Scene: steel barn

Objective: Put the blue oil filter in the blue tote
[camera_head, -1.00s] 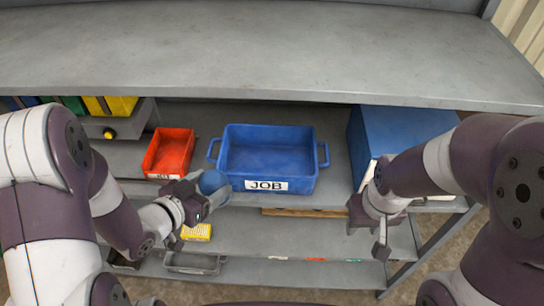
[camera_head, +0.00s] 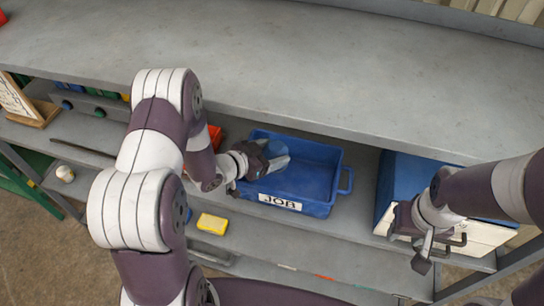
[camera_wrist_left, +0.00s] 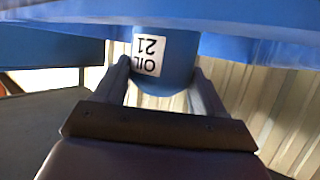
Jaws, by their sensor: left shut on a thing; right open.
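The blue oil filter (camera_head: 271,152) is in my left gripper (camera_head: 264,158), at the left part of the blue tote in the head view. In the left wrist view the filter (camera_wrist_left: 178,75) sits between the two fingers and carries a white label reading "OIL 21". The blue tote (camera_head: 318,190) stands on the shelf with a "JOB" label on its front. The filter overlaps the tote's opening in the picture; I cannot tell its exact height over the rim. My right gripper (camera_head: 432,247) is open and empty, in front of the blue box at the right.
A red bin (camera_head: 214,136) is partly hidden behind my left arm. A blue and white box (camera_head: 400,180) stands right of the tote. The grey worktop (camera_head: 300,75) overhangs the shelf. A yellow box (camera_head: 212,223) lies on the lower shelf.

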